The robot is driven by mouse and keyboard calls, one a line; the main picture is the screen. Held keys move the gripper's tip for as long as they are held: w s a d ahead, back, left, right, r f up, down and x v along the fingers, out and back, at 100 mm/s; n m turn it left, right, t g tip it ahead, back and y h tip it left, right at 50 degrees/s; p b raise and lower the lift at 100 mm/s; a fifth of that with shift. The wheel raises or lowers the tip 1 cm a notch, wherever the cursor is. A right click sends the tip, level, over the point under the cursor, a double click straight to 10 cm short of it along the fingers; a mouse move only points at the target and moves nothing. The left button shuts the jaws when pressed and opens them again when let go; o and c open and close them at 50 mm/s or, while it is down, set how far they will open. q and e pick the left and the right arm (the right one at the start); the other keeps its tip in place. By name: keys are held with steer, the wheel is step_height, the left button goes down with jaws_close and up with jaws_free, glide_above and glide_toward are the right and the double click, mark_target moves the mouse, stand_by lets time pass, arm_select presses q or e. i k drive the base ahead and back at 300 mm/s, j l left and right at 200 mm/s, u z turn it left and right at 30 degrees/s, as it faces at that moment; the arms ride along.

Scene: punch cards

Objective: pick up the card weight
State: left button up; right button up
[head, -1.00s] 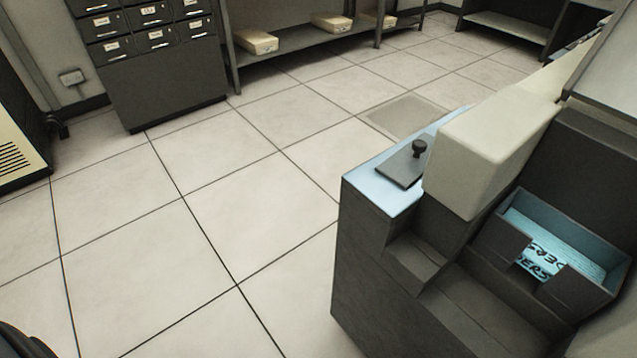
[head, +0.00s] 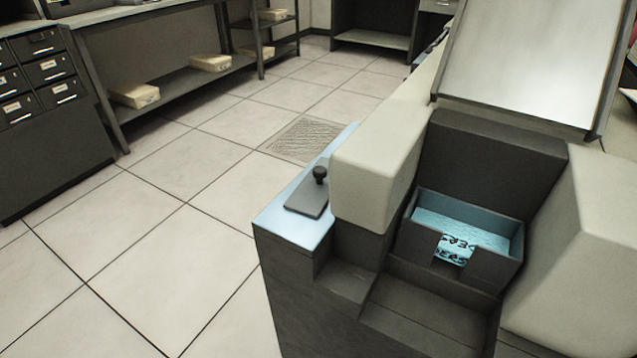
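The card weight (head: 309,199) is a flat dark grey plate with a black knob on top. It lies on the light blue top surface (head: 287,226) at the left end of the machine, beside a cream rounded housing (head: 372,165). The knob stands upright and is in clear view. Neither of my grippers shows in the head view.
A dark hopper (head: 401,242) holding blue cards with black lettering (head: 462,229) sits right of the cream housing. A tilted pale panel (head: 520,60) rises behind it. Drawer cabinets (head: 45,90) and shelves with boxes stand at the back left. The tiled floor (head: 150,240) at left is clear.

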mark_target(309, 198)
steer(key=i+j+z, duration=0.35)
steer(key=j+z, duration=0.2)
steer(key=i+j+z, duration=0.1)
steer(key=j+z, duration=0.15)
steer(key=j, duration=0.2)
